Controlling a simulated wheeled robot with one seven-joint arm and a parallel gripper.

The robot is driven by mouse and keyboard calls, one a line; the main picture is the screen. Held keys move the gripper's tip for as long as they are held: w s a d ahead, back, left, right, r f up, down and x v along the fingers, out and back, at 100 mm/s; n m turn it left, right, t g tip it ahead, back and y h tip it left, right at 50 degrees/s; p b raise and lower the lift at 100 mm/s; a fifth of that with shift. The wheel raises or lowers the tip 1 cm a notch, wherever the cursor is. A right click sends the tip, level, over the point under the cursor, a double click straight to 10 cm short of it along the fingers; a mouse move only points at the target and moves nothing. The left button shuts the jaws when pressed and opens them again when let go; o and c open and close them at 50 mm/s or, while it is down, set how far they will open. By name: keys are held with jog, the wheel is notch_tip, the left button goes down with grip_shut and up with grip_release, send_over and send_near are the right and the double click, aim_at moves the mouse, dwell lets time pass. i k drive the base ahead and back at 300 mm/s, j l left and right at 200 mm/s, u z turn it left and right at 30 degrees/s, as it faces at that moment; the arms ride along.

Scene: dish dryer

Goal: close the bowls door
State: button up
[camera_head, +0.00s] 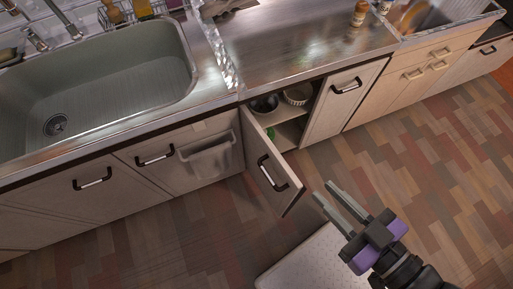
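The bowls door (266,170) is a light cabinet door under the counter. It is hinged at its left edge and swung partly open toward the room, with a dark bar handle (271,173) on its face. Behind it the cabinet interior (288,128) shows a white bowl (298,94) and a dark bowl (265,103) on an upper shelf, and something green lower down. My gripper (331,202) is to the right of the door's free edge, apart from it. Its two long fingers are spread and nothing shows between them.
A sink (95,85) and steel counter (290,45) run above the cabinets. A closed cabinet door (342,95) stands right of the opening. A pale mat (315,262) lies at the bottom. The wooden floor at right is clear.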

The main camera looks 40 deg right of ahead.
aim_at(281, 187)
jog(key=j+z, duration=0.15)
jog(key=j, duration=0.3)
jog(key=k+j+z, duration=0.2)
jog(key=j, duration=0.25)
jog(key=j+z, duration=0.15)
jog(key=j, duration=0.3)
jog(key=k+j+z, duration=0.55)
jog(key=k, duration=0.3)
